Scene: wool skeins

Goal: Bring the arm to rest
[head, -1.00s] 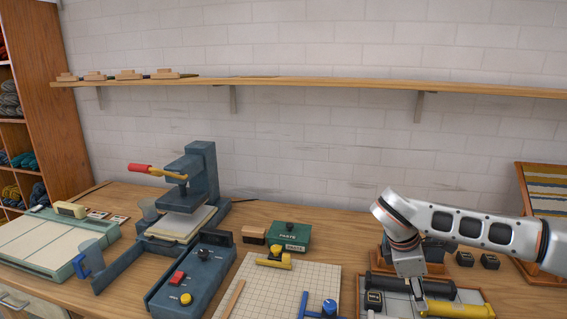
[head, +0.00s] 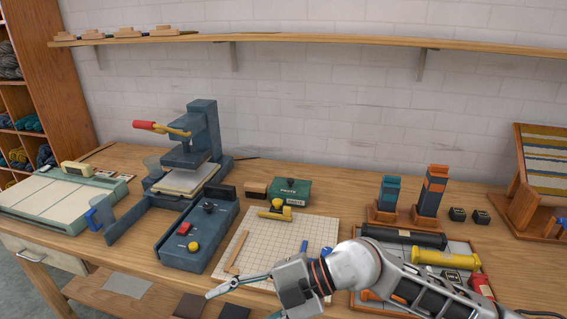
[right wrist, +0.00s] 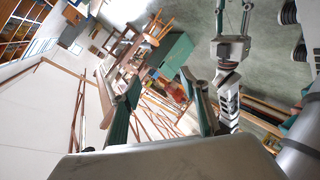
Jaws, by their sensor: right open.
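My right arm comes in from the lower right in the head view. Its gripper (head: 238,303) is above the front part of the table, in front of the gridded mat, pointing left. The lower finger is partly cut off by the frame. In the right wrist view the two fingers (right wrist: 160,98) stand wide apart with nothing between them. Another arm end (right wrist: 230,48), probably my left, shows there with two prongs; how open they are is unclear. My left arm does not show in the head view.
On the table (head: 125,254) stand a blue press (head: 203,138), a blue control box (head: 185,262), a gridded mat (head: 285,235), a green box (head: 290,190) and a tray (head: 462,248) with a black and a yellow roller. A shelf (head: 330,40) runs along the wall.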

